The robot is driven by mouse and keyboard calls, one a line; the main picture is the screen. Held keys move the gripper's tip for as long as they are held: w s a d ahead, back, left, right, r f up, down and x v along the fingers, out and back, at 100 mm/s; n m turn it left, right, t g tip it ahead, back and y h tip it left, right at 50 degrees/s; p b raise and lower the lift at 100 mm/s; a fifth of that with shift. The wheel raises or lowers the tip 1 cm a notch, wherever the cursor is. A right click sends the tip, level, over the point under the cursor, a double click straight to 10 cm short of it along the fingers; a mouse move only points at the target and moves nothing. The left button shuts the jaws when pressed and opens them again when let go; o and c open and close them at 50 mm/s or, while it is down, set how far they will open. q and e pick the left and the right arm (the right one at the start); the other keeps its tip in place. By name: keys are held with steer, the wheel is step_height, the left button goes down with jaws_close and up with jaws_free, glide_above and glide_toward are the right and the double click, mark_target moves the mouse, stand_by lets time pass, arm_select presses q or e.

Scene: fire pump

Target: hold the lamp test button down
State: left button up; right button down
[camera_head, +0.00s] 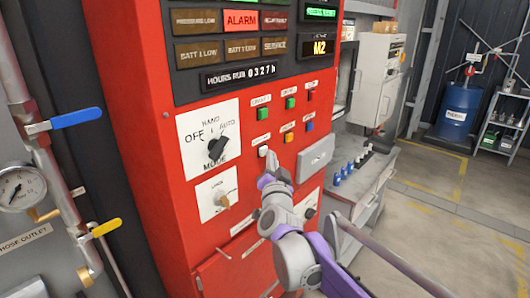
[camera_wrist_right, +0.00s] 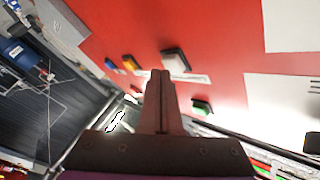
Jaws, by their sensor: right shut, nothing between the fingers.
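The red pump panel (camera_head: 235,75) carries two rows of small buttons. The upper row has green, green and red ones; the lower row has a white button (camera_head: 263,150), an orange one (camera_head: 289,137) and a blue one (camera_head: 309,126). Their labels are too small to read, so I cannot tell which is lamp test. My right gripper (camera_head: 272,161) is shut and empty, its tips just below the white button. In the wrist view the shut fingers (camera_wrist_right: 160,76) point toward the panel beside the white button (camera_wrist_right: 175,60). I cannot tell whether they touch it. My left gripper is out of view.
Left of the buttons is a mode selector knob (camera_head: 217,148), with a smaller knob (camera_head: 223,201) below. A grey latch plate (camera_head: 316,154) sits at the right. Pipes with a blue lever (camera_head: 76,118) and a gauge (camera_head: 20,188) stand at left.

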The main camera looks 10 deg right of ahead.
steer(key=shift+w+a, duration=0.35)
stand_by(3.2)
steer(key=shift+s+d, duration=0.6)
steer(key=shift+s, duration=0.15)
steer(key=s+d, duration=0.1)
steer(key=s, duration=0.1)
steer(key=s+d+p, duration=0.1)
steer(key=s+d, duration=0.1)
stand_by(0.5)
